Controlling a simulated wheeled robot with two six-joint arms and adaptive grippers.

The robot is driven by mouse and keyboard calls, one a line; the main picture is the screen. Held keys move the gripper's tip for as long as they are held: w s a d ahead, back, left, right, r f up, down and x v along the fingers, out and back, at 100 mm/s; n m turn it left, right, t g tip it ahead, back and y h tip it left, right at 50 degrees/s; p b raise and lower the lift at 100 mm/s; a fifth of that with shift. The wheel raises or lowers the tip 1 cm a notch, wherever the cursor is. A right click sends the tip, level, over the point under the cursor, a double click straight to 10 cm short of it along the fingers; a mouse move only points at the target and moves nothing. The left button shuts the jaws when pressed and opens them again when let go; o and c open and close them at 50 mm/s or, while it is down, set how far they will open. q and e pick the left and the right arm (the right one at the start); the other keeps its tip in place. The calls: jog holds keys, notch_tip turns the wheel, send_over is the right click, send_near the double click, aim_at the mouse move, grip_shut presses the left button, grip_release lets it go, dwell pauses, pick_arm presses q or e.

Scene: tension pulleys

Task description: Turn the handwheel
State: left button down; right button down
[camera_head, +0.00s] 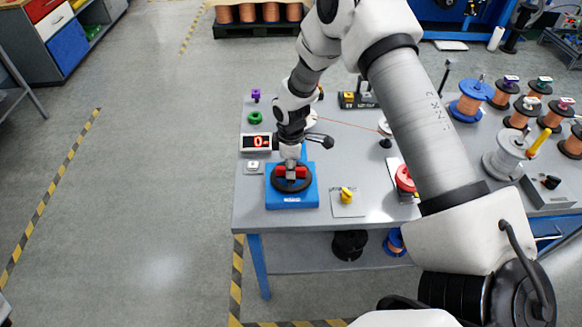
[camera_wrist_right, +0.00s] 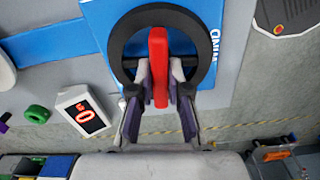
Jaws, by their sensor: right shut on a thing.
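The handwheel (camera_head: 306,184) is a black ring with a red bar across its middle. It sits on a blue base plate (camera_head: 291,199) at the left front of the grey table. My right gripper (camera_head: 291,175) reaches down from above onto the wheel. In the right wrist view the black ring (camera_wrist_right: 122,38) surrounds the red bar (camera_wrist_right: 158,50). My right gripper (camera_wrist_right: 159,88) is shut on the red bar, one finger on each side. My left gripper is not in view.
A display (camera_head: 256,142) reading 0 stands behind the base. A yellow knob (camera_head: 346,195) on a pale plate and a red round part (camera_head: 405,179) are to the right. Several copper spools (camera_head: 553,117) crowd the table's right end. Floor on the left is clear.

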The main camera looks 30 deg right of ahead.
jog(key=shift+m, duration=0.4)
jog(key=m+p, duration=0.1)
jog(key=m, duration=0.1)
jog(key=shift+m, duration=0.3)
jog(key=m+p, duration=0.2)
jog(key=m, duration=0.1)
jog(key=shift+s+m, duration=0.1)
jog(key=shift+m, duration=0.2)
jog(key=m+p, duration=0.2)
jog(key=m, duration=0.3)
jog(key=shift+f+m+p, duration=0.1)
jog(key=shift+m+p, duration=0.2)
jog(key=shift+m, duration=0.4)
jog(key=c, duration=1.1)
grip_release()
